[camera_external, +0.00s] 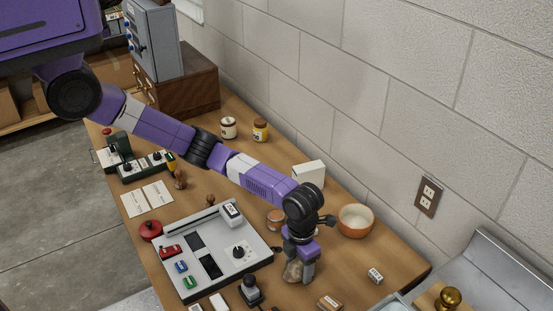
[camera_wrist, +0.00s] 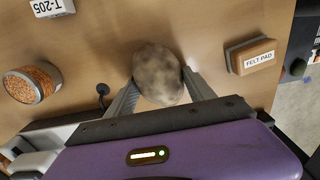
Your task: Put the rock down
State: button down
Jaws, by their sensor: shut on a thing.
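The rock (camera_wrist: 158,72) is a mottled grey-brown, rounded lump held between the two fingers of my gripper (camera_wrist: 160,88) in the wrist view. In the external view the rock (camera_external: 293,271) shows at the lower end of my gripper (camera_external: 298,268), partly covered by a finger. My gripper is shut on it and points down over the wooden table (camera_external: 345,278), to the right of the grey control panel. I cannot tell whether the rock touches the tabletop.
A felt pad block (camera_wrist: 250,56), a tin with orange grains (camera_wrist: 33,83) and a T-205 tag (camera_wrist: 52,7) lie around the rock. An orange bowl (camera_external: 356,220) stands behind my gripper near the wall. The grey panel (camera_external: 213,252) is to the left. Bare wood lies between these.

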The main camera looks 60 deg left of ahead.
jog(key=shift+c, duration=1.8)
grip_release()
